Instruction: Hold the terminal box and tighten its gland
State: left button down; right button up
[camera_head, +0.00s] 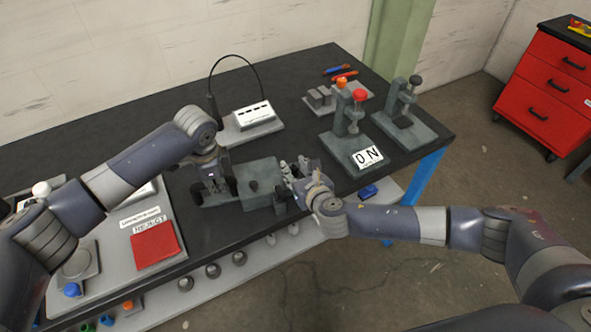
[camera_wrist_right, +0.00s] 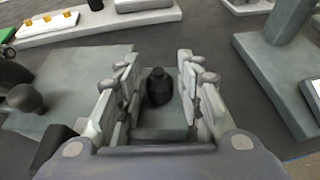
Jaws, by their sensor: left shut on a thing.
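The terminal box appears to be the grey-green block (camera_head: 262,172) near the table's front edge. A black knob (camera_head: 253,186) stands on it. My left gripper (camera_head: 214,192) points down at the left end of this grey-green assembly and is shut on part of it; its fingers hide the grip. My right gripper (camera_head: 291,172) is at the right end, and its fingers are apart. In the right wrist view, a dark stepped cylinder, likely the gland (camera_wrist_right: 158,85), stands between the open fingers with a gap on both sides. The black knob also shows there (camera_wrist_right: 26,97), at left.
A device with a looped cable (camera_head: 253,115) is at the back. A red REJECT pad (camera_head: 155,246) lies at left.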

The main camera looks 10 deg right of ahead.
jog(key=shift+n, duration=0.3)
jog(key=shift+d+n+g+y, duration=0.15)
jog(key=shift+n+g+y, duration=0.15)
jog(key=shift+n+y, duration=0.7)
jog(key=shift+w+d+f+n+g+y, duration=0.1)
jog(key=shift+n+g+y, duration=0.5)
jog(key=shift+n+y, duration=0.4)
jog(key=shift+d+n+g+y, duration=0.1)
jog(key=shift+n+g+y, duration=0.6)
jog(key=shift+y, duration=0.4)
jog(key=v, duration=1.2)
jog(key=w+d+r+m+t, duration=0.4)
jog(key=w+d+r+m, duration=0.7)
jog(key=w+r, duration=0.4)
jog(key=shift+d+r+m+t, duration=0.35)
jog(key=shift+d+r, duration=0.2)
jog(key=shift+d, duration=0.2)
